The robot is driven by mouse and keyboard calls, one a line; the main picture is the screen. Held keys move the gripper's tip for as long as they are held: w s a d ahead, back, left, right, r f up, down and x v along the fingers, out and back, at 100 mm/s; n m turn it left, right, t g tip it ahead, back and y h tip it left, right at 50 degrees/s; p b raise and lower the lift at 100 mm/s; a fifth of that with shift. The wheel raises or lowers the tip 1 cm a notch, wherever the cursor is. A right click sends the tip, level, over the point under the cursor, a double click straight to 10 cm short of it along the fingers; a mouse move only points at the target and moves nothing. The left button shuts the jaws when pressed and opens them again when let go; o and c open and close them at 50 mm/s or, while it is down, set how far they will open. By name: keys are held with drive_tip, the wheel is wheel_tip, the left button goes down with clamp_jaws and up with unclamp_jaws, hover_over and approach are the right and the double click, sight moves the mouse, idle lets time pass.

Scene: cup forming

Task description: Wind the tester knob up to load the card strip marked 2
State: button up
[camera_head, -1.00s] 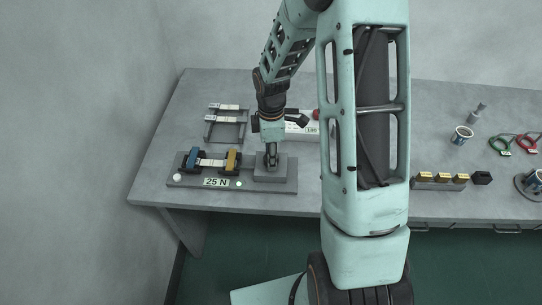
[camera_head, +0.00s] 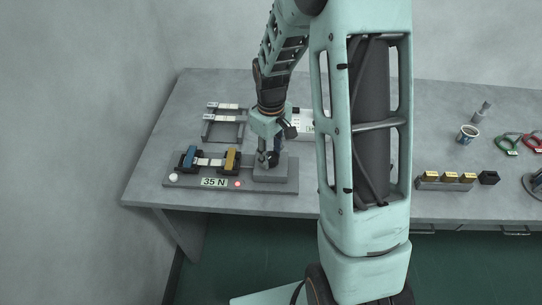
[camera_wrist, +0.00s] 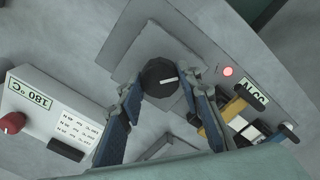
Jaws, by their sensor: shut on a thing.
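The tester (camera_head: 205,184) stands at the left of the bench. Its display (camera_head: 214,183) reads 35 N, and a red lamp (camera_head: 238,184) is lit beside it; the lamp also shows in the wrist view (camera_wrist: 228,71). A pale card strip (camera_head: 211,162) spans between the blue clamp (camera_head: 189,155) and the yellow clamp (camera_head: 231,160); I cannot read its mark. My gripper (camera_head: 268,158) points down over the grey block at the tester's right end. In the wrist view, my gripper (camera_wrist: 150,92) is shut on the black knob (camera_wrist: 159,77), whose white pointer line shows.
A rack (camera_head: 224,123) with pale strips stands behind the tester. A white box reading 180 °C (camera_wrist: 35,95) with a red knob (camera_wrist: 12,123) is close beside my gripper.

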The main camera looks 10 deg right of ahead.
sight(271, 156)
drive_tip(key=shift+m, duration=0.6)
drive_tip(key=o, duration=1.2)
drive_tip(key=shift+c, duration=0.2)
wheel_tip(271, 156, up, 12)
idle(1.0)
